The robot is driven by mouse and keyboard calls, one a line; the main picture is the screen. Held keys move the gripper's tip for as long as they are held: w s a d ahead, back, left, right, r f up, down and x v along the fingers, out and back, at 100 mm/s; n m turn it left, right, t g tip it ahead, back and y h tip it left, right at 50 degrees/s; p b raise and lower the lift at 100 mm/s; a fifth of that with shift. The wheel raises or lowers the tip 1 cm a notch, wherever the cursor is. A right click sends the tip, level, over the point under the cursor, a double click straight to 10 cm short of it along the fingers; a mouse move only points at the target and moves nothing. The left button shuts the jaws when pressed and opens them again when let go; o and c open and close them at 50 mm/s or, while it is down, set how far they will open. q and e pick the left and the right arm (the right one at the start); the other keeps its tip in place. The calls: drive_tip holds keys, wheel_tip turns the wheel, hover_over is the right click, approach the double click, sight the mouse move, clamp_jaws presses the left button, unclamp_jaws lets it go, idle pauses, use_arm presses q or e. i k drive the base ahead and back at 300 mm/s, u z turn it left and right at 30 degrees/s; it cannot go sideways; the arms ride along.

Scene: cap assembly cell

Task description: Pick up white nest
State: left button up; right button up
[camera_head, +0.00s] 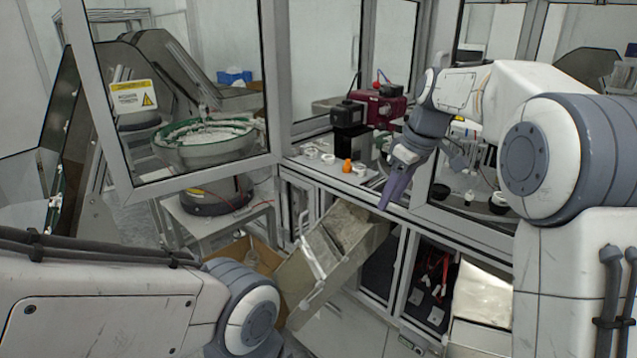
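Small white cup- or ring-shaped parts lie on the cell's table: one (311,152) at the left, one (328,158) beside it, and one (360,169) to the right of an orange piece. I cannot tell which of them is the white nest. My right gripper (390,192) hangs in front of the table edge, to the right of these parts, fingers pointing down. It is apart from them in the picture. Its fingers overlap from this side, so its opening is unclear. My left arm enters at lower left; its gripper is out of the frame.
An orange piece (347,165) and a black-and-red device (372,108) stand on the table. Glazed door frames (272,80) flank the opening. A bowl feeder (205,143) stands at left behind glass. A tilted metal bin (325,262) sits below the table.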

sight(312, 154)
drive_tip(key=k, duration=0.45)
drive_tip(key=u, duration=2.2)
drive_tip(key=i, duration=1.5)
drive_tip(key=z, duration=2.6)
drive_tip(key=i, duration=1.65)
drive_tip(key=u, duration=0.05)
